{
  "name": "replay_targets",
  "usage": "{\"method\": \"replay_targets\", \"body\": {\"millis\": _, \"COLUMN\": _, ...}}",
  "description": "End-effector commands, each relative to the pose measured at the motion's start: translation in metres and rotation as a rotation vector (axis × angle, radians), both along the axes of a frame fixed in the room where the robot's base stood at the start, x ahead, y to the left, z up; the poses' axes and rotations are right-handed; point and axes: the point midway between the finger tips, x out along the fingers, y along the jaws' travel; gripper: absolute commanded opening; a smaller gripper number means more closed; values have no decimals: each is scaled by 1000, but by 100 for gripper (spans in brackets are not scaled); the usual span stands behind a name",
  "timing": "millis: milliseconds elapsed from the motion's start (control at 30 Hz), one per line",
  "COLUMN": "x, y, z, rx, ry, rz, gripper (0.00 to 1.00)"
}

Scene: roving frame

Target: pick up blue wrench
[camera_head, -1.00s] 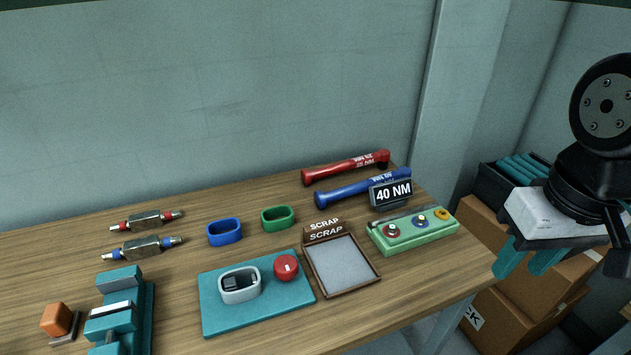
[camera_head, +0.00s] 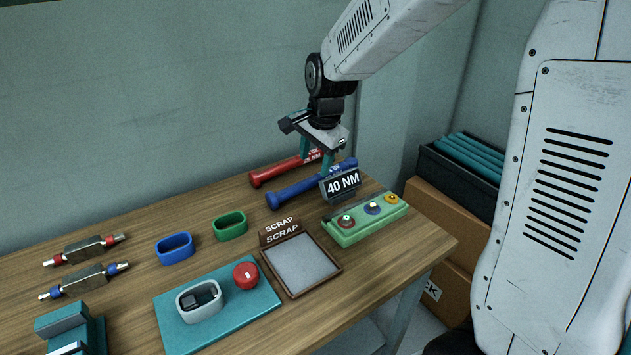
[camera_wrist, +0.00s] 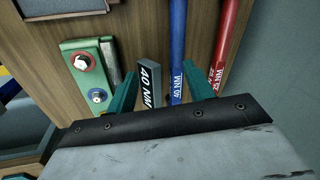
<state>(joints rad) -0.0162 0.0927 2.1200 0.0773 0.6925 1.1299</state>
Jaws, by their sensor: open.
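The blue wrench (camera_head: 301,186) lies on the wooden table towards its back right, behind the 40 NM sign (camera_head: 341,184). It also shows in the wrist view (camera_wrist: 178,50) as a blue bar with white lettering near its lower end. My gripper (camera_head: 328,160) hangs above the handle end of the blue wrench, fingers pointing down. In the wrist view my gripper (camera_wrist: 157,92) is open, its teal fingers apart, with the blue wrench's end and the 40 NM sign showing between them. The right finger lies between the blue wrench and the red wrench (camera_wrist: 228,45). Contact cannot be told.
The red wrench (camera_head: 283,171) lies behind the blue one, close beside it. A scrap tray (camera_head: 331,267), a blue ring (camera_head: 174,248) and a green ring (camera_head: 230,226) are nearer. Boxes (camera_head: 433,228) stand beyond the table's right edge.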

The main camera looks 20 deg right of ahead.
Motion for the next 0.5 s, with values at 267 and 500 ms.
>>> {"method": "replay_targets", "body": {"millis": 267, "x": 43, "y": 3, "z": -39, "rx": 47, "ry": -6, "rz": -175, "gripper": 53}}
{"method": "replay_targets", "body": {"millis": 500, "x": 51, "y": 5, "z": -64, "rx": 49, "ry": -7, "rz": -181, "gripper": 53}}
